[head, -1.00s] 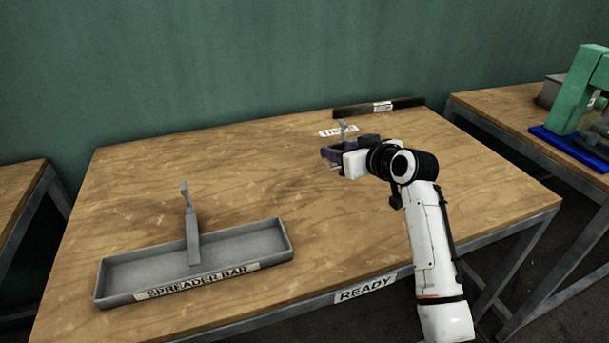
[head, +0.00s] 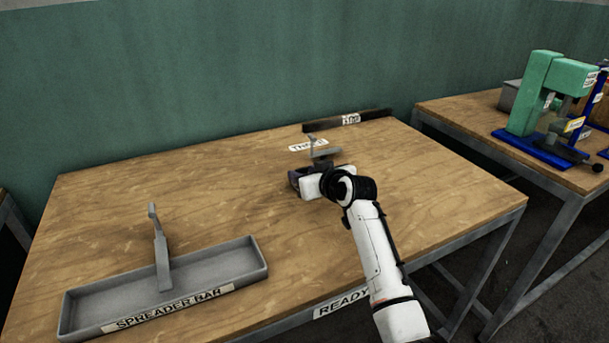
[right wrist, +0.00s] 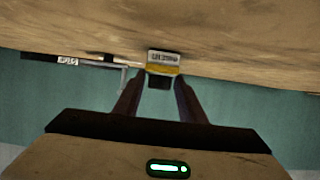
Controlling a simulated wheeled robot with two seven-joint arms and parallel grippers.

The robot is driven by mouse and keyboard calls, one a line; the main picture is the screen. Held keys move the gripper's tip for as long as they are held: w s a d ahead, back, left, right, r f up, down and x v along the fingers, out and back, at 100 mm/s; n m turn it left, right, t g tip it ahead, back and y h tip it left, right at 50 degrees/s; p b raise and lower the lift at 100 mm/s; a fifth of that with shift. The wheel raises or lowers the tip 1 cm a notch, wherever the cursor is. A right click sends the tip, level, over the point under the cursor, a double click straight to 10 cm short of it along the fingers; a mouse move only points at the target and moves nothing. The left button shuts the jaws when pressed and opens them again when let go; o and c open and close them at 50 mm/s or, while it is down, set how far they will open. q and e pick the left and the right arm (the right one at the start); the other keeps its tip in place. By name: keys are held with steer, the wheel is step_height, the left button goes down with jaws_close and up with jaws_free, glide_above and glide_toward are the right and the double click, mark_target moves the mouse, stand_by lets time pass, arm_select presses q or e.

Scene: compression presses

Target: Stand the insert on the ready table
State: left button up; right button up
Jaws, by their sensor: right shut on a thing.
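My right gripper (head: 300,180) is over the back middle of the table marked READY (head: 235,190). It is shut on the insert, a small block with a grey labelled face and a yellow band (right wrist: 163,62), between the fingertips in the right wrist view. The gripper (right wrist: 160,88) also shows there, with the tabletop filling the top of the picture. In the head view the gripper and wrist largely hide the insert. I cannot tell whether the insert touches the tabletop. My left gripper is not in view.
A white label (head: 308,146) and a dark labelled bar (head: 345,120) lie at the back. A green press (head: 540,95) stands on the right table. The table's middle is clear.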

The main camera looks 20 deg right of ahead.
steer(key=shift+f, duration=0.1)
steer(key=o, duration=1.2)
steer(key=shift+c, duration=0.2)
steer(key=p+v, duration=0.1)
steer(key=v, duration=1.1)
